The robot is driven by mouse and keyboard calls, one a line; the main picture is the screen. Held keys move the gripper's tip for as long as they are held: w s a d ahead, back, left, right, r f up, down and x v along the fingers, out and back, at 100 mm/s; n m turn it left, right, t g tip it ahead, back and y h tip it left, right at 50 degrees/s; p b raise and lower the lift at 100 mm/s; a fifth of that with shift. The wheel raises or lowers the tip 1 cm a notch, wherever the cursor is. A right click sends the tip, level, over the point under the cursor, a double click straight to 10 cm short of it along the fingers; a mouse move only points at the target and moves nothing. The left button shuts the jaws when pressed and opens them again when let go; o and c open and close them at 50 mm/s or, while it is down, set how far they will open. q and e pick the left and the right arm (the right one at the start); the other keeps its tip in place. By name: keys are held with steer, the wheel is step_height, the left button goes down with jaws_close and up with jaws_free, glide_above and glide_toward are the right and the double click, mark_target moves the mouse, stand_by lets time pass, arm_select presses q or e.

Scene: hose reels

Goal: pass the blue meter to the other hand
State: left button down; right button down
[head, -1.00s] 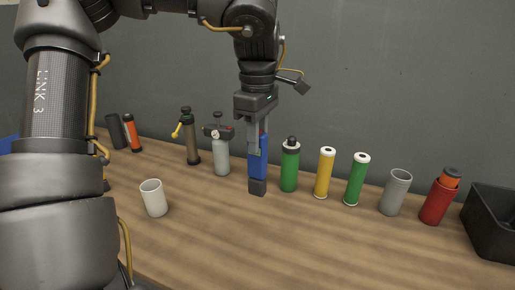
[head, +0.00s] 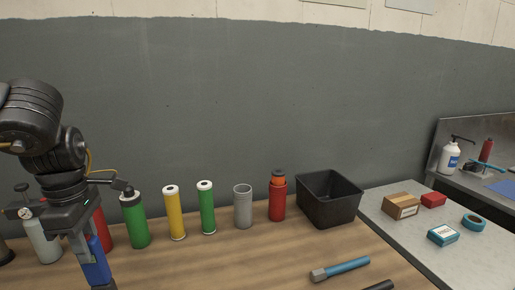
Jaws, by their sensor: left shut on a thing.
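The blue meter (head: 97,266) is a narrow blue block with a dark lower end, at the lower left of the head view. My left gripper (head: 88,243) points down and is shut on its upper part. The meter hangs upright, in front of the row of cylinders, and its lower end runs to the picture's bottom edge. My right gripper is not in view.
Behind stand a green bottle (head: 134,220), yellow (head: 174,213) and green (head: 206,208) tubes, a grey cup (head: 243,207) and a red holder (head: 277,203). A black bin (head: 329,198) stands right of them. A blue-handled tool (head: 341,269) lies in front. The table's middle is clear.

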mark_target(98, 274)
arm_select(q)
step_height(98, 274, down, 8)
steer(key=shift+f, duration=0.2)
